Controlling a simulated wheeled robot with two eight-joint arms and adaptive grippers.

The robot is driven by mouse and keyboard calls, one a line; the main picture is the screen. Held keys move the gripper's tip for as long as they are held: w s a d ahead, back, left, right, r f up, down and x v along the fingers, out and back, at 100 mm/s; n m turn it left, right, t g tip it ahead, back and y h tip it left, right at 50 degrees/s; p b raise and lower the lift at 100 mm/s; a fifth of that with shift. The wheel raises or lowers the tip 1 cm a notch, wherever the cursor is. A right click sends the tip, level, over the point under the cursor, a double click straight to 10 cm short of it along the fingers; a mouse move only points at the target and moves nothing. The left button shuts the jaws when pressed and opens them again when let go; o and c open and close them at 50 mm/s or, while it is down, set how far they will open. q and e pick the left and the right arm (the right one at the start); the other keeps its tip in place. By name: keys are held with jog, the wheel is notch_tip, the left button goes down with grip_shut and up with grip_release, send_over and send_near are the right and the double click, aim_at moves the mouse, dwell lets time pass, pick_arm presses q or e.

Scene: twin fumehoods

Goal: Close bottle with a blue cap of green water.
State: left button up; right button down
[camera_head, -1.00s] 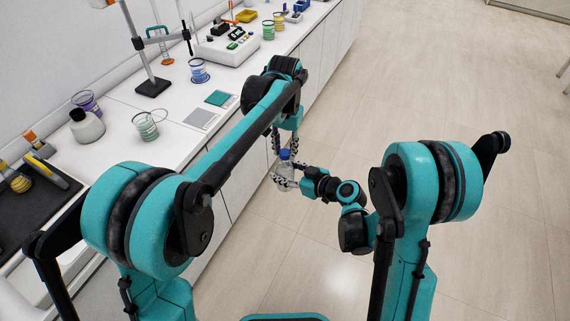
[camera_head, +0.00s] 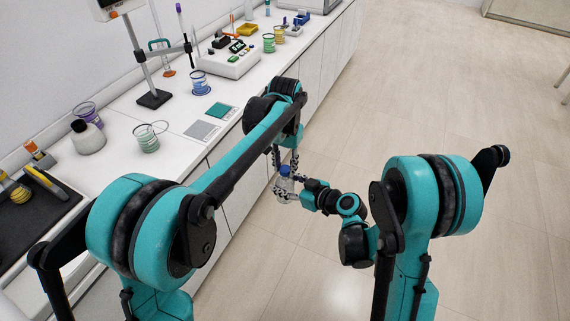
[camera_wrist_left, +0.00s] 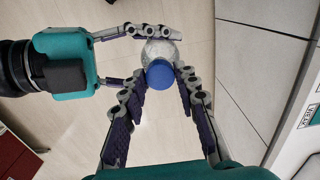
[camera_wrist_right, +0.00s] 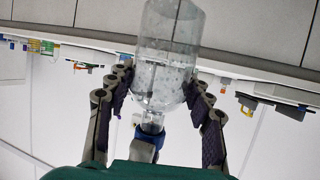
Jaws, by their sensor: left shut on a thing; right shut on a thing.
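A clear bottle (camera_wrist_right: 168,55) with a round blue cap (camera_wrist_left: 160,74) is held in the air in front of the bench. My right gripper (camera_wrist_right: 160,85) is shut around the bottle's body from the side. My left gripper (camera_wrist_left: 158,72) is above the bottle, pointing down, shut on the cap. The cap sits at the bottle's mouth; how tightly it is seated cannot be told. In the head view the bottle (camera_head: 283,186) is small and partly hidden by the fingers. The liquid inside looks nearly colourless in the right wrist view.
The floor (camera_head: 400,90) to the right is clear.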

pick_arm(q)
jog(key=shift+f, duration=0.6)
dwell(0.3)
jog(key=m, duration=0.7)
jog(key=shift+m, duration=0.4)
jog(key=m, duration=1.4)
jog(key=shift+m, duration=0.3)
jog(key=m, duration=0.4)
jog(key=shift+w, duration=0.1)
jog(key=m, duration=0.4)
